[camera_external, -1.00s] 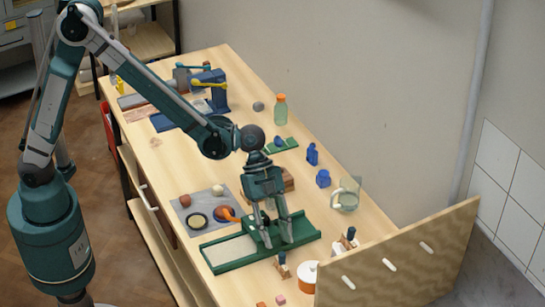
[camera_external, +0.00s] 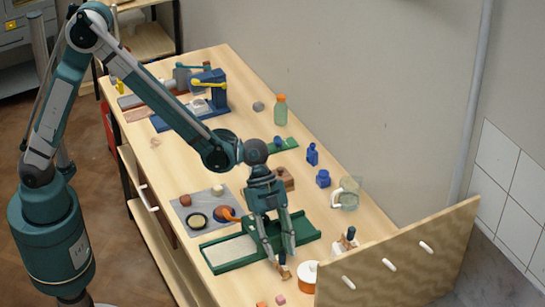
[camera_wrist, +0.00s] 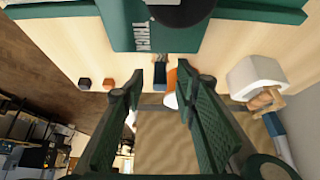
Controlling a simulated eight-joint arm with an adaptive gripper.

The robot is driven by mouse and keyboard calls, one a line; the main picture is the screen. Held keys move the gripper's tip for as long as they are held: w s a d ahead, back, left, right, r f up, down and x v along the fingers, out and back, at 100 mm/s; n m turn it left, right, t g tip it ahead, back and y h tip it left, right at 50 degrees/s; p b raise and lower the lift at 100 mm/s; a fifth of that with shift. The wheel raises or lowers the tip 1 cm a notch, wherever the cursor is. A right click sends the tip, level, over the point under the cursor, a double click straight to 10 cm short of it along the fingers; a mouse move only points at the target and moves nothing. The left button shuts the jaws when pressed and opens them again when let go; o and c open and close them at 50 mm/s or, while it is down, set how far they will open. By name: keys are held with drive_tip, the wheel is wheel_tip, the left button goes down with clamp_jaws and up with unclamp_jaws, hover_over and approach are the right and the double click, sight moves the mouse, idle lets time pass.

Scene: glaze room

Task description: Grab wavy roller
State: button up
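A small tool with a wooden head and a dark blue handle (camera_external: 284,272) stands on the table just beyond the near end of the green tray; it looks like a roller, but I cannot make out waves. My gripper (camera_external: 281,257) is over it, fingers pointing down. In the wrist view the blue handle (camera_wrist: 160,76) shows between the fingertips of my open gripper (camera_wrist: 160,84), with no clear contact. A second tool with a white part, wood and a blue handle (camera_external: 346,240) stands to the right; it also shows in the wrist view (camera_wrist: 262,98).
An orange pot with a white lid (camera_external: 308,275) stands close to the right. The green tray (camera_external: 228,266) lies behind left.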

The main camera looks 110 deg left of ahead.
sight(282, 263)
drive_tip(key=shift+x, duration=1.65)
clamp_jaws()
